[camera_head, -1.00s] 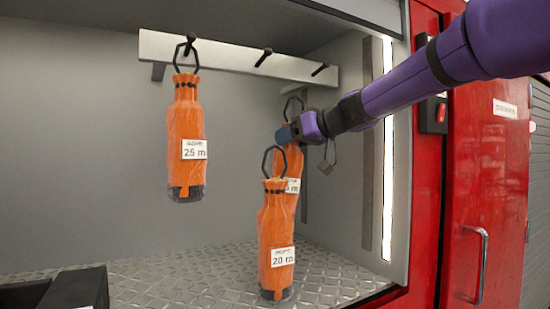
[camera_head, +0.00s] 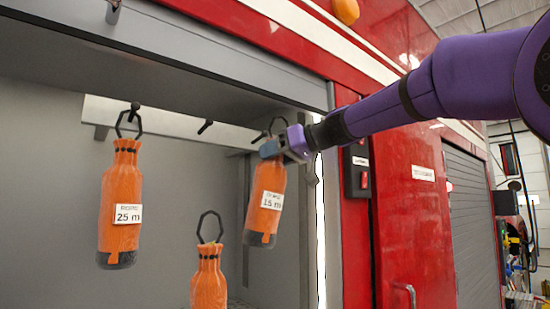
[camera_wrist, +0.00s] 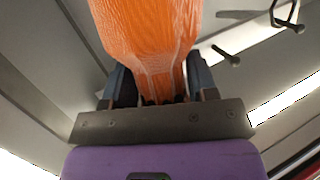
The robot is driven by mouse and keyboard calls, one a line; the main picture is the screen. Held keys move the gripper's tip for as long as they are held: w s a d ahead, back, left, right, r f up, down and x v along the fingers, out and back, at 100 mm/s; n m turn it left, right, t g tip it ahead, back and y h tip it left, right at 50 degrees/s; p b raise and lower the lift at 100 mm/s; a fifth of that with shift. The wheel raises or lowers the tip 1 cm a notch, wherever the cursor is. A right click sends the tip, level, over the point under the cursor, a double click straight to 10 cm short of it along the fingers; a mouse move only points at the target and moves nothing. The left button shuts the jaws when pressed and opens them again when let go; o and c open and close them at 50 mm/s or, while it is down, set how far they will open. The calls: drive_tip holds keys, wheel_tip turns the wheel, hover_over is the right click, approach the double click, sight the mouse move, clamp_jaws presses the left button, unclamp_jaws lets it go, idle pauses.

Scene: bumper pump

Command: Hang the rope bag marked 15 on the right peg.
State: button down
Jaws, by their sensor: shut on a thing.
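The orange rope bag marked 15 m (camera_head: 266,203) hangs upright from my gripper (camera_head: 272,149), which is shut on its neck just below the black loop (camera_head: 279,119). In the wrist view the bag (camera_wrist: 148,35) fills the space between the fingers (camera_wrist: 150,88). The right peg (camera_head: 260,137) shows just left of the loop in the head view. The bag is close in front of the peg rail; I cannot tell whether the loop touches the peg. The label faces the head camera.
The bag marked 25 m (camera_head: 120,200) hangs on the left peg (camera_head: 134,107). The middle peg (camera_head: 205,127) is empty. Another orange bag with a loop (camera_head: 208,280) stands below. The compartment's right edge and bright light strip (camera_head: 327,230) are close to my gripper.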

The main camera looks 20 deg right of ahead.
drive_tip(key=w+a+f, duration=0.2)
drive_tip(key=w+a, duration=0.1)
drive_tip(key=w, duration=0.7)
drive_tip(key=shift+w+a+f, duration=0.15)
drive_tip(key=shift+f, duration=0.05)
idle(1.5)
drive_tip(key=shift+f, duration=0.3)
drive_tip(key=shift+a, duration=0.1)
idle(0.3)
drive_tip(key=shift+c, duration=1.8)
unclamp_jaws()
drive_tip(key=shift+w+a, duration=0.1)
drive_tip(key=shift+r, duration=0.1)
drive_tip(key=shift+d, duration=0.2)
